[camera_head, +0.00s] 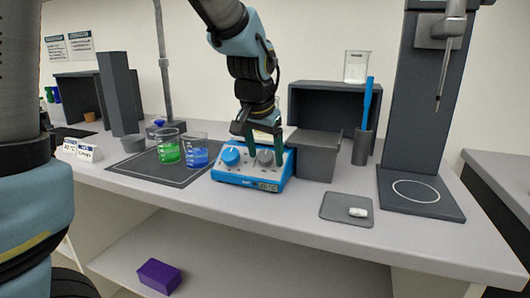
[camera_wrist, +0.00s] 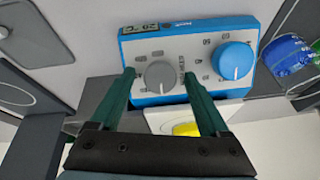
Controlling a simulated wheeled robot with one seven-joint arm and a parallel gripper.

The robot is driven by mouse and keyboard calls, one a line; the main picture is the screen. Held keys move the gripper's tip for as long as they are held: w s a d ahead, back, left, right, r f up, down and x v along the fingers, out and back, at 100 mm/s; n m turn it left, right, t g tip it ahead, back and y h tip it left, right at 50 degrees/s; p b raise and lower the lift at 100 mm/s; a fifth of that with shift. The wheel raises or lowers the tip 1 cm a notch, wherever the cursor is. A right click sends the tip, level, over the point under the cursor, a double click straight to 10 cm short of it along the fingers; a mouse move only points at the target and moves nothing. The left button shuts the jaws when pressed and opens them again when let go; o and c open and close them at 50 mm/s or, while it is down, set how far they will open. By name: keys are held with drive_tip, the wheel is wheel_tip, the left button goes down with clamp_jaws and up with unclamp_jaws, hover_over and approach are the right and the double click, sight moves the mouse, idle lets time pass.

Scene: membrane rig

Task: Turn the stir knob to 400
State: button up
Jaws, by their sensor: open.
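The blue stirrer hot plate unit (camera_head: 243,180) stands at the middle of the bench. It carries a blue knob (camera_head: 231,157) on the left and a grey knob (camera_head: 265,158) on the right. In the wrist view the unit appears turned around, with the grey knob (camera_wrist: 161,77) left of the blue knob (camera_wrist: 233,60). A white line marks each knob; the dial labels are too small to read surely. My gripper (camera_wrist: 158,76) is open, its green fingers on either side of the grey knob. Contact with the knob cannot be told. It also shows above the unit in the head view (camera_head: 264,150).
Beakers of green (camera_head: 168,153) and blue liquid (camera_head: 195,157) stand left of the unit. A grey box (camera_head: 316,158) is close behind its right side. A grey pad (camera_head: 345,213) with a small white item lies to the right. The front bench strip is clear.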

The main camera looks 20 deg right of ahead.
clamp_jaws()
idle(0.7)
